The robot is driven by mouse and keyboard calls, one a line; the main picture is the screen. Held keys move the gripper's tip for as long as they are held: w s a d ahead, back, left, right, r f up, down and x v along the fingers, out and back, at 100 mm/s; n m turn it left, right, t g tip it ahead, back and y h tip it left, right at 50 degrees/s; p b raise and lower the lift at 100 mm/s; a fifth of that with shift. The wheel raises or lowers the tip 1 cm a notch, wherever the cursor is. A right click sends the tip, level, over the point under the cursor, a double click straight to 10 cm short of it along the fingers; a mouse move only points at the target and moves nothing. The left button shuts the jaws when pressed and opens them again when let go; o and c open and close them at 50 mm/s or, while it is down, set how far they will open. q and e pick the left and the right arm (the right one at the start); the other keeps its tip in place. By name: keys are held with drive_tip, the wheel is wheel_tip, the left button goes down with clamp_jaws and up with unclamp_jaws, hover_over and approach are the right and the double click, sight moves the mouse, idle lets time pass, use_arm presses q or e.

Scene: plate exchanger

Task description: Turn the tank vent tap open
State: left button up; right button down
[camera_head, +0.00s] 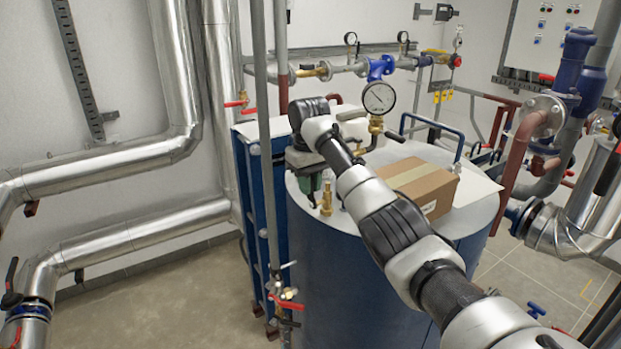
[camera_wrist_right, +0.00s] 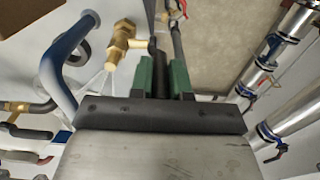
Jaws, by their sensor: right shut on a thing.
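The blue tank (camera_head: 345,285) with a pale round top stands in the middle of the head view. The brass vent tap (camera_head: 326,198) stands upright near the left front of its top. It also shows in the right wrist view (camera_wrist_right: 119,45), with a dark handle (camera_wrist_right: 157,52) at its side. My right gripper (camera_head: 311,186) is pointed down beside the tap, just left of it. In the right wrist view its green fingers (camera_wrist_right: 162,75) are on either side of the handle, shut on it. The handle is mostly hidden in the head view. My left gripper is not in view.
A cardboard box (camera_head: 417,187) lies on the tank top, right of my right arm. A pressure gauge (camera_head: 379,98) and a blue bent bar (camera_head: 448,136) stand behind. A blue plate exchanger (camera_head: 254,200) is close at the left. The floor at lower left is clear.

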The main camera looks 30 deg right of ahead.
drive_tip(key=c, duration=1.1)
unclamp_jaws()
drive_tip(key=shift+w+f, duration=0.1)
wheel_tip(320, 180, up, 10)
drive_tip(key=shift+f+p, duration=0.1)
drive_tip(key=shift+p, duration=1)
drive_tip(key=shift+r, duration=0.5)
drive_tip(key=shift+w, duration=0.1)
